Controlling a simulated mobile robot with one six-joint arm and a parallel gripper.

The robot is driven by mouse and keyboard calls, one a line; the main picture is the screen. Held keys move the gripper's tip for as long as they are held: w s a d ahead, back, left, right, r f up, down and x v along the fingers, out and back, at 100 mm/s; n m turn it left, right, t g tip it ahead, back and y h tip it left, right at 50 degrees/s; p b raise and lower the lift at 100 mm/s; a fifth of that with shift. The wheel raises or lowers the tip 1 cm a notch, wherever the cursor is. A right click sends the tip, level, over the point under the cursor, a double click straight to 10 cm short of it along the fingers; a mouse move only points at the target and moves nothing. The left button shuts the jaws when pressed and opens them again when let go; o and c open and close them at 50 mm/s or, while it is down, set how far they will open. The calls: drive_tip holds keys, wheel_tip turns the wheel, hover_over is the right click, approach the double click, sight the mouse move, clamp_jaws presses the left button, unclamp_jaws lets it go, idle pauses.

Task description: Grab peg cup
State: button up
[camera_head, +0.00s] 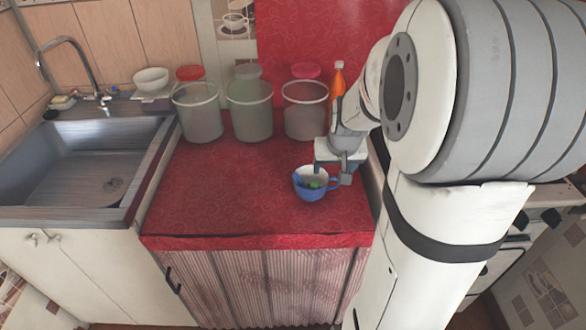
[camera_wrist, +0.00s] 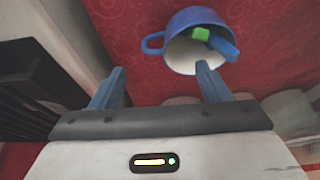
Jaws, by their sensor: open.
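The peg cup (camera_head: 311,196) is a blue mug with a white inside, standing upright near the front right of the red counter. In the wrist view the cup (camera_wrist: 182,52) shows at the top centre, with a green peg (camera_wrist: 201,34) and a blue peg (camera_wrist: 223,47) in it. Its handle points left in that view, ahead of the gap between my fingers. My gripper (camera_head: 334,174) is open and empty, at the cup's right and back side in the head view. In the wrist view my gripper (camera_wrist: 161,75) has its right fingertip overlapping the cup's rim; contact cannot be told.
Several lidded or open canisters (camera_head: 250,112) stand along the back of the counter, with an orange bottle (camera_head: 338,80) beside them. A sink (camera_head: 80,165) lies left. A stove (camera_head: 512,245) stands right. The counter's (camera_head: 215,195) middle and left are clear.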

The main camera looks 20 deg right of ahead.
sight(332, 178)
drive_tip(key=x, duration=0.8)
drive_tip(key=shift+d, duration=0.2)
drive_tip(key=c, duration=1.4)
